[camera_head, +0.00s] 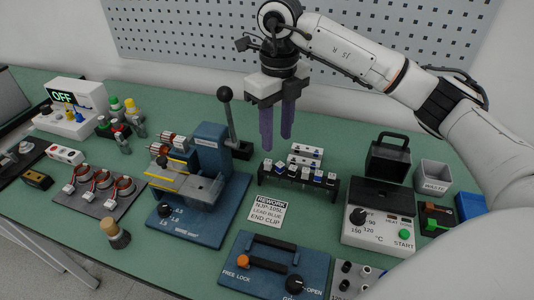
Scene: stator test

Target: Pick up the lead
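My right gripper (277,142) hangs in the upper middle, with its two purple fingers pointing down and apart. It is open, with nothing visible between the fingers. Below and a little right of it stands a black rack (300,182) with several small white, blue and dark pieces along it. Some white pieces (306,151) with dark dots sit just behind it. I cannot tell which piece is the lead at this size. A white card (270,211) in front of the rack reads rework, lead-blue, end clip. My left gripper is not in view.
A blue fixture (208,150) with an upright lever (228,112) stands left of the gripper. A white heater box (380,233) and a dark handled block (388,157) stand right. A blue lock plate (250,279) lies in front. Green bench shows around the card.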

